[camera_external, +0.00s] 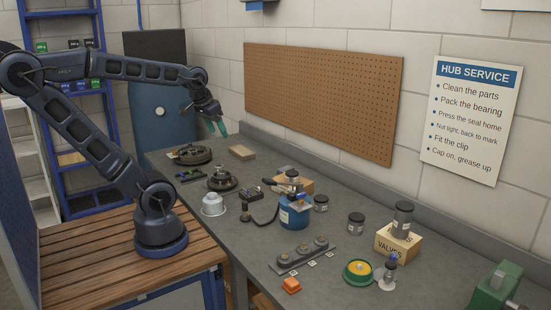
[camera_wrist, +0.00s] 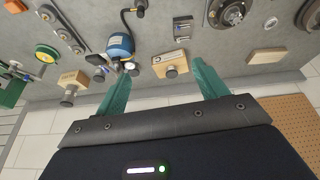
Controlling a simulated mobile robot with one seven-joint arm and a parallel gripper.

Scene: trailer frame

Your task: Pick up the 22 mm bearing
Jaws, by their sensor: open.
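A dark rack (camera_external: 300,257) with several round metal parts, which look like bearings, lies near the front of the bench, with small white labels along its front edge. The labels are too small to read, so I cannot tell which part is the 22 mm bearing. The rack also shows at the upper left of the wrist view (camera_wrist: 66,31). My gripper (camera_external: 219,128) is raised above the far end of the bench, well away from the rack. In the wrist view its teal fingers (camera_wrist: 163,80) are spread apart with nothing between them.
A blue canister (camera_external: 294,215), a wooden box marked VALVES (camera_external: 397,243), a green-rimmed dish (camera_external: 357,271) and an orange block (camera_external: 291,285) stand around the rack. Dark hub parts (camera_external: 222,180) lie farther back. A pegboard wall (camera_external: 320,100) bounds the bench behind.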

